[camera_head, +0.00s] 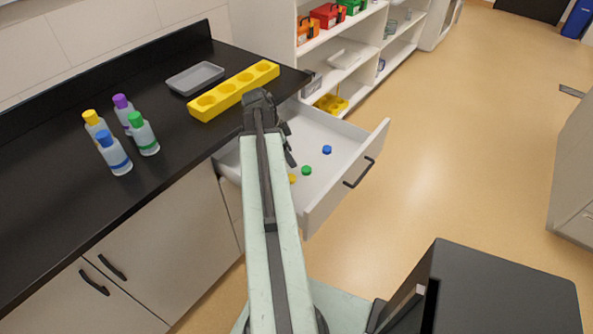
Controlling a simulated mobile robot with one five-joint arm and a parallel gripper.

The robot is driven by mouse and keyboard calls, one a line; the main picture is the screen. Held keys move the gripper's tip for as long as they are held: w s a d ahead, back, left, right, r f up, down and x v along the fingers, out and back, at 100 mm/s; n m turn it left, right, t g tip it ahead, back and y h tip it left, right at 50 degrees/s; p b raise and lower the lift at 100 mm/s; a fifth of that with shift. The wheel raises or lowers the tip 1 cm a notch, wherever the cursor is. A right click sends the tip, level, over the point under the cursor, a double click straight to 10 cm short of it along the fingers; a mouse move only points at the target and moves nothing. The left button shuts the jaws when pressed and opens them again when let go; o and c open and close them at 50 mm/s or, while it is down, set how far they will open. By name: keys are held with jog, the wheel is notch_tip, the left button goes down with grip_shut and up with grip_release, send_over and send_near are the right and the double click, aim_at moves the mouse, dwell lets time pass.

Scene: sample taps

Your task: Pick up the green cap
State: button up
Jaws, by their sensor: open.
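The green cap (306,170) lies on the floor of the open white drawer (340,131). A blue cap (327,149) lies beyond it to the right, and a yellow cap (292,179) lies to its left, partly hidden by my arm. My gripper (288,147) is at the end of my arm, over the left part of the drawer, left of and apart from the green cap. It is open; the arm hides part of its jaws. I see nothing held.
Several capped bottles (112,153), a yellow rack with holes (235,90) and a grey tray (195,78) stand on the black counter (50,205). The drawer's front panel (346,178) rises right of the caps. Shelves (345,60) stand behind.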

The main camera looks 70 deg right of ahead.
aim_at(306, 169)
jog(key=shift+s+d+f+m+b, duration=0.3)
jog(key=shift+s+d+f+b, duration=0.1)
jog(key=shift+s+f+b, duration=0.25)
jog(key=shift+s+d+f+m+b, duration=0.3)
jog(key=shift+s+d+f+b, duration=0.1)
jog(key=shift+s+f+b, duration=0.2)
jog(key=b+x, duration=0.5)
jog(key=shift+s+d+f, duration=0.15)
jog(key=shift+s+f, duration=0.05)
jog(key=shift+s, duration=0.1)
jog(key=shift+r, duration=0.2)
grip_shut()
